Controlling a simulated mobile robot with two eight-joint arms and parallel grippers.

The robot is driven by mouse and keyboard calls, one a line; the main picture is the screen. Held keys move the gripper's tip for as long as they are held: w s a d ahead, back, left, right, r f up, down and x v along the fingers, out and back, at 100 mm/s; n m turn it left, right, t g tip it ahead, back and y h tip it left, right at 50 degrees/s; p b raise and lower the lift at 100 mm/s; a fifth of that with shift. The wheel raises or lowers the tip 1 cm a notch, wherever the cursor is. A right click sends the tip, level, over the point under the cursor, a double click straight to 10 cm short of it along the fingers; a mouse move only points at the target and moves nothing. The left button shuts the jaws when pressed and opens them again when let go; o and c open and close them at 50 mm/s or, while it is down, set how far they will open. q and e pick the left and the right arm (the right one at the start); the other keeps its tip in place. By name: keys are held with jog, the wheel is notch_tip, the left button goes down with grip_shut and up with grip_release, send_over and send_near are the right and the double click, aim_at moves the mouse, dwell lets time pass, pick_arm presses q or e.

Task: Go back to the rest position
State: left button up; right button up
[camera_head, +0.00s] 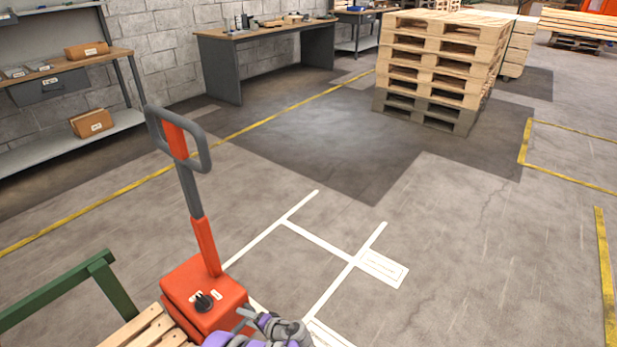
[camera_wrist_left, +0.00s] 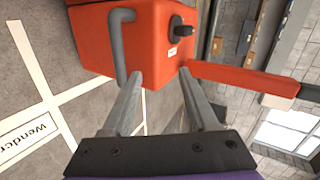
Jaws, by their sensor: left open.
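My left gripper (camera_head: 244,318) is low in the head view, just right of the orange body of a pallet jack (camera_head: 205,292). In the left wrist view the gripper (camera_wrist_left: 160,76) is open, with nothing between its two grey fingers. The jack's orange body (camera_wrist_left: 135,30) is in front of the fingertips, with a grey bar handle (camera_wrist_left: 121,45) near the left finger and a black knob (camera_wrist_left: 182,28) beyond. I cannot tell whether a finger touches the body. My right gripper is in neither view.
The jack's tall tiller with a grey loop (camera_head: 178,135) rises beside the gripper. A green rail (camera_head: 60,288) and a wooden pallet (camera_head: 150,330) are at lower left. Shelving, a workbench (camera_head: 265,40) and stacked pallets (camera_head: 440,65) stand farther back. The floor at right is clear.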

pick_arm(q)
jog(key=s+a+r+n+g+h, duration=0.3)
jog(key=s+r+h, duration=0.2)
jog(key=s+r, duration=0.95)
jog(key=s+d+r+n+h, duration=0.2)
jog(key=s+r+h, duration=0.1)
jog(key=s, duration=0.6)
jog(key=s+d+r+n+h, duration=0.1)
jog(key=s+d+r+h, duration=0.15)
jog(key=s, duration=0.65)
notch_tip(320, 180, up, 30)
jog(key=w+t+p, duration=0.1)
jog(key=p, duration=2.5)
jog(key=shift+a, duration=0.2)
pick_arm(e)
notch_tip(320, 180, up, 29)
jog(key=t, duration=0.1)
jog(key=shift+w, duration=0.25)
pick_arm(q)
jog(key=shift+f+y, duration=0.1)
jog(key=shift+y, duration=0.15)
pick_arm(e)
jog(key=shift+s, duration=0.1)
